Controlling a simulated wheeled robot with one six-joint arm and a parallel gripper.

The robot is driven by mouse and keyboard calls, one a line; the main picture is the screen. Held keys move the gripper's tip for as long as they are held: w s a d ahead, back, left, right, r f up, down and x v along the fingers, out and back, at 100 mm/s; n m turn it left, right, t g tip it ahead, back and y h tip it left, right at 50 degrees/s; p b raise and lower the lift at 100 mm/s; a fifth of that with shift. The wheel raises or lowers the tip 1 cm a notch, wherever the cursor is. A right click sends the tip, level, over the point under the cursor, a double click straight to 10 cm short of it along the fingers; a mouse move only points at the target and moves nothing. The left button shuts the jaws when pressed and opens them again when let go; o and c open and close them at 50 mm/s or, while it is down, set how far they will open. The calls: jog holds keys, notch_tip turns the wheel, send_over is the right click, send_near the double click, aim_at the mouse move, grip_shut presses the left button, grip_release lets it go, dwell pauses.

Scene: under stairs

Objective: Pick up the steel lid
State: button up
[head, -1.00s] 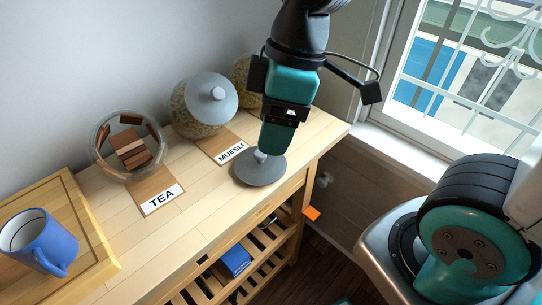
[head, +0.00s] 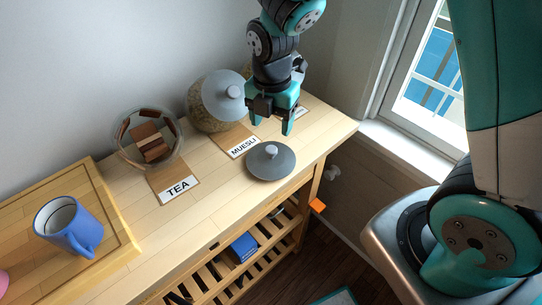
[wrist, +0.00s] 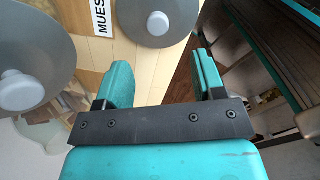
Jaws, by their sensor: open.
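The grey steel lid (head: 270,163) with a round knob lies flat on the wooden counter, near its front edge, right of the MUESLI card. In the wrist view the lid (wrist: 150,34) shows at the top, with its knob roughly in line with the gap between my fingers. My gripper (head: 271,121) is open and empty, above and behind the lid, apart from it. Its two teal fingers also show in the wrist view (wrist: 163,78). A similar grey lid (head: 224,97) sits on the muesli jar (head: 204,116) to the left.
A glass jar of brown blocks (head: 149,140) stands behind the TEA card (head: 179,188). A blue mug (head: 68,227) is on a wooden board (head: 118,243) at the left. Another jar is partly hidden behind my arm.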

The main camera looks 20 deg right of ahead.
aim_at(271, 149)
notch_tip(271, 149, down, 9)
jog(key=shift+w+f+p, duration=0.15)
jog(key=shift+f+p, duration=0.05)
jog(key=shift+p, duration=0.85)
jog(key=c, duration=1)
notch_tip(271, 149, up, 20)
jog(key=shift+r+b, duration=0.1)
jog(key=shift+b, duration=1)
jog(key=shift+o, duration=0.9)
jog(key=shift+c, duration=1.4)
